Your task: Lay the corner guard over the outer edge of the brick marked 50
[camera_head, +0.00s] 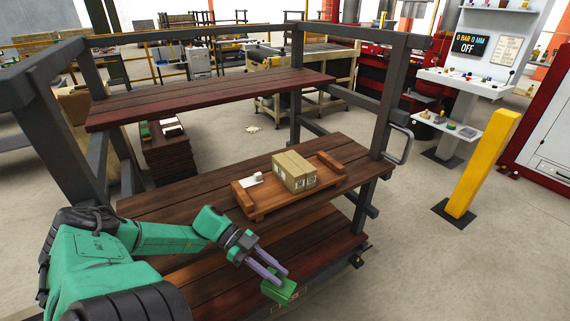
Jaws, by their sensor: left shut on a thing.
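My left gripper (270,278) reaches down from the left, over the front edge of the rack's lower shelf. It is shut on a small green angled piece, which looks like the corner guard (285,291). Pale faint markings (278,307) show just below the green piece, too small to read. I cannot tell whether the piece touches anything below it. I cannot make out a 50 on any brick. My right gripper is not in view.
A wooden tray (246,205) with end bars stands on the rack's middle shelf (180,199). It holds a tan carton-like block (294,171) and a small white item (251,181). Dark rack posts (380,105) frame the shelves. A yellow post (482,165) stands right, with open floor before it.

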